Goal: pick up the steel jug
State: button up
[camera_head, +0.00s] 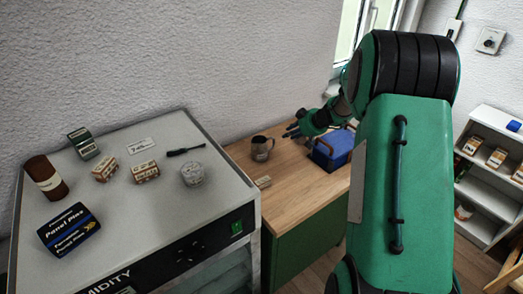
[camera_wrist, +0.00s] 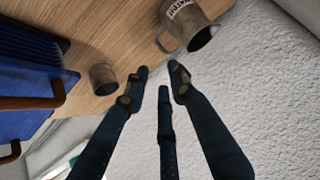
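The steel jug (camera_head: 261,150) is a dull grey-brown pot with a handle, upright on the wooden bench top, left of my gripper in the head view. In the wrist view the jug (camera_wrist: 188,24) is at the top, with a pale label, its handle on the left and its dark mouth showing. My gripper (camera_head: 291,131) is above the bench, right of the jug and apart from it. In the wrist view the fingers of my gripper (camera_wrist: 161,78) are spread, with nothing between them.
A small grey-brown cup (camera_wrist: 103,78) stands near the fingertips. A blue box (camera_head: 338,146) is right of the jug. The grey cabinet (camera_head: 215,165) at left bears several small items. A wall is behind the bench.

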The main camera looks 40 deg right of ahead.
jog(key=shift+f, duration=0.9)
jog(key=b+x, duration=0.1)
jog(key=x, duration=0.7)
jog(key=shift+f, duration=0.1)
jog(key=shift+w+f, duration=0.15)
jog(key=shift+w, duration=0.05)
jog(key=shift+w, duration=0.1)
jog(key=shift+b+x, duration=0.3)
jog(key=shift+x, duration=2.25)
jog(key=shift+a, duration=0.2)
